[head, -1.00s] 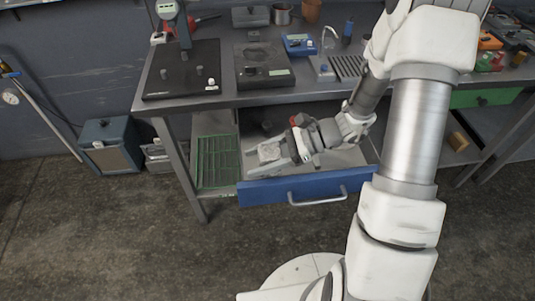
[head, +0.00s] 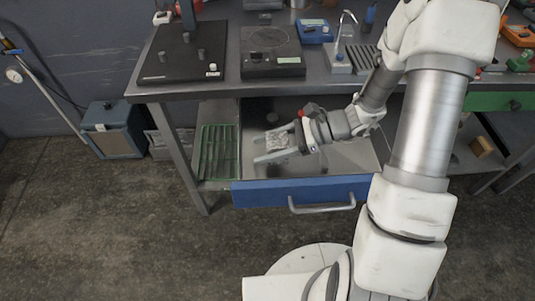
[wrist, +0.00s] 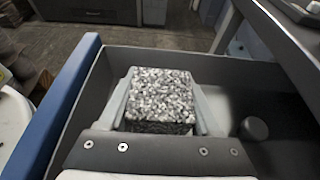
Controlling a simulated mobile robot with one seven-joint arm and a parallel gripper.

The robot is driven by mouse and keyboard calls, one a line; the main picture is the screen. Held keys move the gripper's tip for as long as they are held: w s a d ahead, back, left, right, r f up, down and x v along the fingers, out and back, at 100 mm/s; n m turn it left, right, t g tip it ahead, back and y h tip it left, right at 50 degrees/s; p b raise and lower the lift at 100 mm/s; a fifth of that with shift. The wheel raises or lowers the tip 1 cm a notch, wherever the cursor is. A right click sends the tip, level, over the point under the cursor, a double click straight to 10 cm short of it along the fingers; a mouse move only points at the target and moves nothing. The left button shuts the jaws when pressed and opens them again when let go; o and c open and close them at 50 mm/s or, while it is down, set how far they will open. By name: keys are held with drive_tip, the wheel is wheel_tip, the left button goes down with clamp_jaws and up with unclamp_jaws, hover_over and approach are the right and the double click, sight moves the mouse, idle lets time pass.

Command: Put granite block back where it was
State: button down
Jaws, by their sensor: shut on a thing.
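The granite block (wrist: 160,95) is a speckled grey-and-white block. In the wrist view it sits between the two fingers of my gripper (wrist: 163,100), which are shut on it. In the head view my gripper (head: 279,147) and the granite block (head: 283,141) are inside the open blue-fronted drawer (head: 300,190). The drawer also fills much of the wrist view (wrist: 75,85). Whether the block touches the drawer floor I cannot tell.
A dark round knob-like piece (wrist: 253,128) lies in the drawer beside my gripper. A green rack (head: 218,152) stands left of the drawer. The bench top above holds a black plate stand (head: 180,60) and a scale (head: 271,62). The drawer's right part looks clear.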

drive_tip(key=shift+f+b, duration=1.15)
drive_tip(key=shift+f, duration=0.45)
drive_tip(key=shift+f, duration=0.15)
drive_tip(key=shift+c, duration=0.4)
unclamp_jaws()
